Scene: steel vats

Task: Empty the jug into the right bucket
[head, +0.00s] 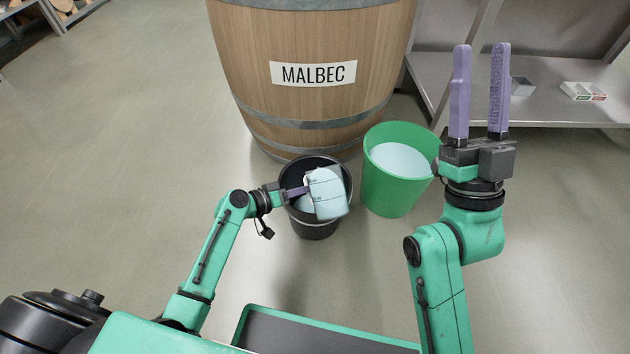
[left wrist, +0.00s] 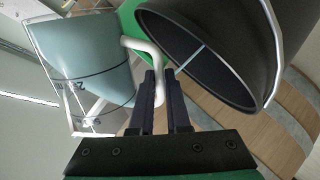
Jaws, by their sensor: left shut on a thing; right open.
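The jug (head: 328,196) is pale and translucent with dark marks, and it is tilted above the black bucket (head: 316,229), the left one of two. My left gripper (head: 303,190) is shut on the jug's white handle. The left wrist view shows the jug (left wrist: 88,62) at the left, the fingers (left wrist: 160,88) on its handle, and the black bucket (left wrist: 215,50) at the upper right. The green bucket (head: 385,193), the right one, holds something pale with a flat surface. My right gripper (head: 481,60) is open and empty, pointing up, right of the green bucket.
A wooden barrel (head: 310,110) labelled MALBEC stands close behind both buckets. A steel shelf (head: 545,115) with small boxes (head: 583,91) is at the right. The floor (head: 130,140) at the left is clear.

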